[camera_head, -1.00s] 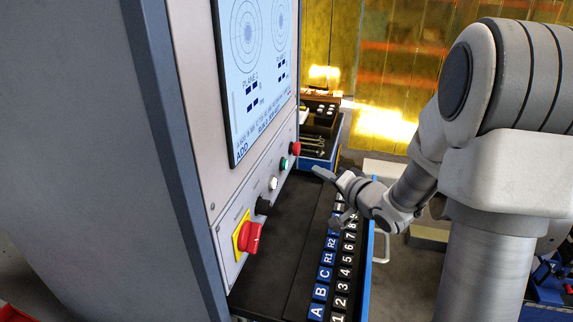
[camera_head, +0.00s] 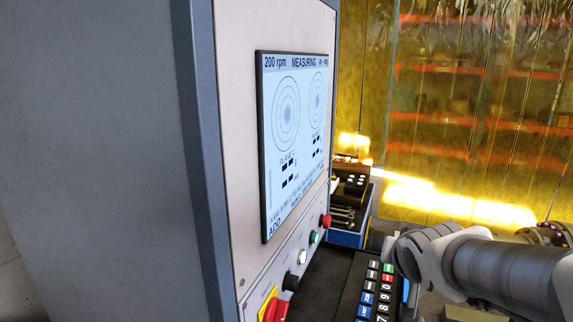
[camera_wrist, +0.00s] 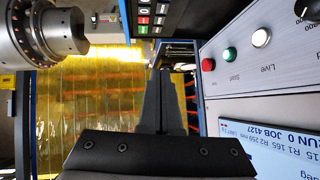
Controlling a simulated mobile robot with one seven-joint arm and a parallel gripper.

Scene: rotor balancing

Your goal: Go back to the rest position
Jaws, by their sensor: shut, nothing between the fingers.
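My gripper (camera_wrist: 162,88) is shut and empty in the wrist view, its two dark fingers together and touching nothing. In the head view my arm reaches in from the lower right towards the black keypad, and the gripper itself cannot be made out. The grey machine cabinet fills the left of the head view. Its screen (camera_head: 294,135) reads 200 rpm and MEASURING. It also shows at the lower right of the wrist view (camera_wrist: 268,152).
Red (camera_head: 325,221), green (camera_head: 314,238) and white (camera_head: 302,257) buttons sit below the screen, with a red rotary switch (camera_head: 275,309) nearer. The keypad (camera_head: 375,292) juts out beside my arm. A yellow curtain (camera_head: 470,130) hangs behind. A metal spindle (camera_wrist: 50,38) is at the wrist view's upper left.

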